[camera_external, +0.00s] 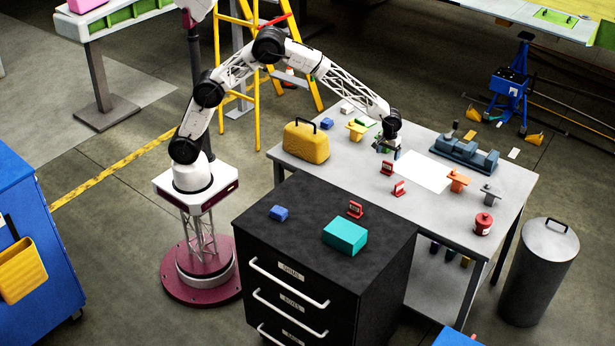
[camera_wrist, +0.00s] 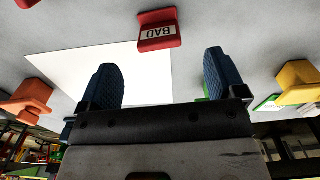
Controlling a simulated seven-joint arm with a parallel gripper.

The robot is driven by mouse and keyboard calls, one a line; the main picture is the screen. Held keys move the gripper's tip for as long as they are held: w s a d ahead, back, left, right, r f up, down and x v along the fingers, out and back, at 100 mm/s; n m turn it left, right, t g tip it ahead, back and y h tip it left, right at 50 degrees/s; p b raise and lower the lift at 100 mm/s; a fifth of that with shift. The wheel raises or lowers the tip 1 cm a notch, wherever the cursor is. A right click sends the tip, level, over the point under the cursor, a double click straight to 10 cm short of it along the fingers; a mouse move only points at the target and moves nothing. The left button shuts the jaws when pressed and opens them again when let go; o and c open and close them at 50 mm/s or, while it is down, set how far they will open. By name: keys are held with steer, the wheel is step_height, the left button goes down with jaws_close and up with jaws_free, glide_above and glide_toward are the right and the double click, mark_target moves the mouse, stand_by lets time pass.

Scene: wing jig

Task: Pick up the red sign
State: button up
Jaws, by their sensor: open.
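Three small red signs show in the external view. One (camera_external: 387,168) stands on the grey table just in front of my gripper, a second (camera_external: 399,188) is nearer the table's front edge, and a third (camera_external: 355,209) is on the black drawer cabinet. In the wrist view a red sign (camera_wrist: 158,30) with an upside-down "BAD" label lies beyond and between my fingertips, apart from them. A bit of another red thing (camera_wrist: 27,3) shows at the top left corner. My gripper (camera_wrist: 160,78) is open and empty; it also shows low over the table in the external view (camera_external: 385,148).
A white sheet (camera_external: 424,172) lies right of my gripper. An orange block-like part (camera_external: 457,181), a grey one (camera_external: 490,194), a blue fixture (camera_external: 465,153) and a red can (camera_external: 483,223) stand farther right. A yellow case (camera_external: 306,142) is left; a teal box (camera_external: 345,236) is on the cabinet.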

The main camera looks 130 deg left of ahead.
mark_target(387, 171)
steer(key=shift+w+a+f, duration=0.1)
steer(key=shift+a+f, duration=0.25)
steer(key=shift+a, duration=0.15)
steer(key=shift+f, duration=1.3)
steer(key=shift+d+f, duration=0.15)
steer(key=shift+f, duration=2.45)
steer(key=c, duration=1)
